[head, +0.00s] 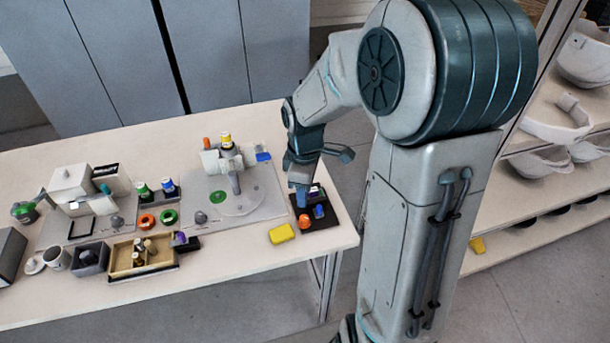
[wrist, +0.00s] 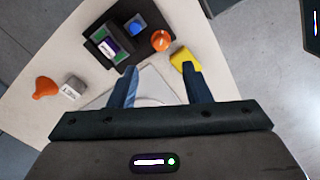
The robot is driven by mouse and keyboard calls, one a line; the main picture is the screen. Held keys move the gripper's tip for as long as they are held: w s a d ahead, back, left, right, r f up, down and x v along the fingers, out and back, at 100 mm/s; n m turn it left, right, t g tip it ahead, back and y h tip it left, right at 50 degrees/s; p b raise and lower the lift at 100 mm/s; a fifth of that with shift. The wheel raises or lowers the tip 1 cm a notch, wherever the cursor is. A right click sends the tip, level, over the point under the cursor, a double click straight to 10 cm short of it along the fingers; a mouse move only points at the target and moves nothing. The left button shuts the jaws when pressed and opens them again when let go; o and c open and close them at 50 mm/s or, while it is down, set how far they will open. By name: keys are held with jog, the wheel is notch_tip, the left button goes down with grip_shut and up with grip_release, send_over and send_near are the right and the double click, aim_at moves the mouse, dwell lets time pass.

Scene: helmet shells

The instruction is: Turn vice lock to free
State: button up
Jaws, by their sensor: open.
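I cannot pick out a part clearly marked as the vice lock. A grey base plate (head: 200,207) on the table carries a pale block fixture with an orange knob (head: 206,143) and a grey upright post (head: 235,183). In the wrist view an orange flared piece (wrist: 45,88) stands beside a small pale labelled block (wrist: 73,88), left of my fingers; I cannot tell if it is the same knob. My gripper (head: 300,196) is near the black tray (head: 325,221) at the table's right end. In the wrist view my gripper (wrist: 160,82) is open, with nothing between its fingertips.
A yellow block (head: 282,233) lies left of the black tray, which holds small blue and orange pieces. Shelves with helmet shells (head: 555,125) stand at right.

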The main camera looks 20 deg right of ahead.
jog(key=shift+r, duration=2)
